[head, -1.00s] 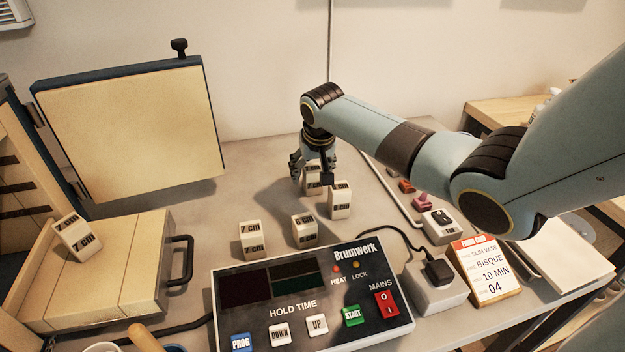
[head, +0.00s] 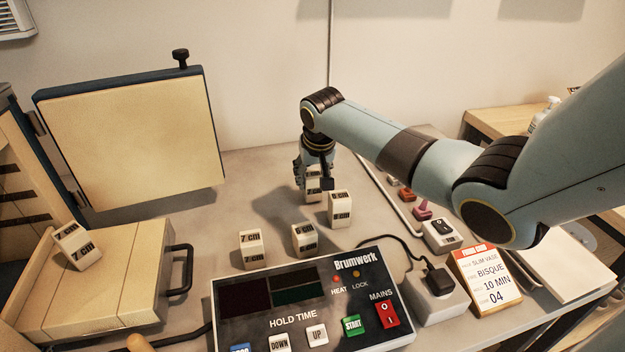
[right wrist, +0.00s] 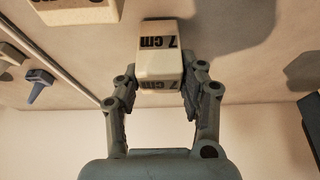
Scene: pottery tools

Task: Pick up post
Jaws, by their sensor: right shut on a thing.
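Several cream posts with printed sizes stand on the grey table. My right gripper (head: 316,174) is shut on the farthest post (head: 313,186), which the fingers partly hide in the head view. In the right wrist view this held post (right wrist: 159,55) reads "7 cm" and sits between the two fingers. Another post (head: 341,208) stands just in front of it. A 6 cm post (head: 304,240) and a 7 cm post (head: 251,249) stand nearer, behind the controller. My left gripper is out of view.
The Brumwerk controller (head: 230,300) fills the front middle. A socket block (head: 437,300) with a cable and a firing card (head: 487,279) are right of it. The kiln's open lid (head: 135,135) stands at the left. The table behind the posts is mostly clear.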

